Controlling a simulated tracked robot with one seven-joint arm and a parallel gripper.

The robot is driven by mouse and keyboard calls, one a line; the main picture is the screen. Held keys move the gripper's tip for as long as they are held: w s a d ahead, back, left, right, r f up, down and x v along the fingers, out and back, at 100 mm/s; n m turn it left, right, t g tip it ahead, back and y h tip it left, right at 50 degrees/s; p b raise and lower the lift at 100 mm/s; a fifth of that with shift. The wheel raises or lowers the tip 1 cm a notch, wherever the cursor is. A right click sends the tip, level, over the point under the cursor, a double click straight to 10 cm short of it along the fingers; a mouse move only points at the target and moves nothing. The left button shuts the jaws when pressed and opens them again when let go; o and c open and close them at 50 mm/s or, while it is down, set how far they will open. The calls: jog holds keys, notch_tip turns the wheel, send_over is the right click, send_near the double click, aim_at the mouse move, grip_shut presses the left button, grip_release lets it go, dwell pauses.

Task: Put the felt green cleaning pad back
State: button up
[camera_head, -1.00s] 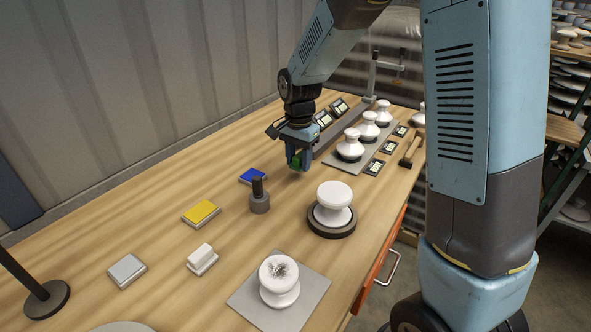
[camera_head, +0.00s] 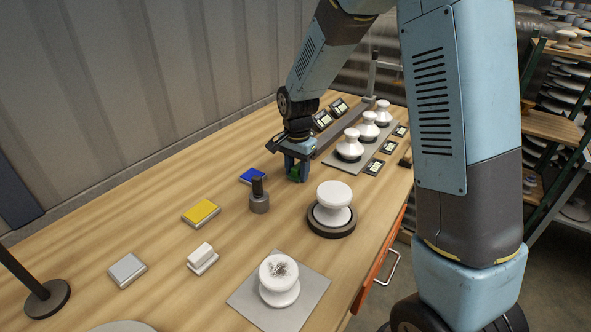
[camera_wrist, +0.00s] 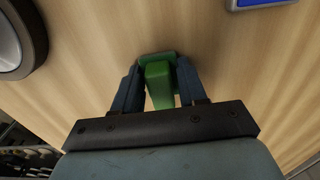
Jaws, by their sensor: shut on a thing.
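The green cleaning pad (camera_wrist: 160,82) is between the two fingers of my gripper (camera_wrist: 160,90) in the wrist view, held by its raised green grip. In the head view my gripper (camera_head: 298,171) is shut on the pad, and only a bit of green (camera_head: 294,173) shows between the fingers. My gripper points down over the table, behind and right of the grey cylinder with a dark handle. I cannot tell whether the pad touches the wood.
A blue pad (camera_head: 252,175), a yellow pad (camera_head: 201,212) and a grey pad (camera_head: 127,270) lie in a slanting row. The dark-handled cylinder (camera_head: 259,198) and a white insulator on a black base (camera_head: 333,205) stand nearby. A stained insulator (camera_head: 279,283) stands on a grey mat (camera_head: 312,299).

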jog(key=shift+s+f, duration=0.1)
jog(key=shift+f, duration=0.15)
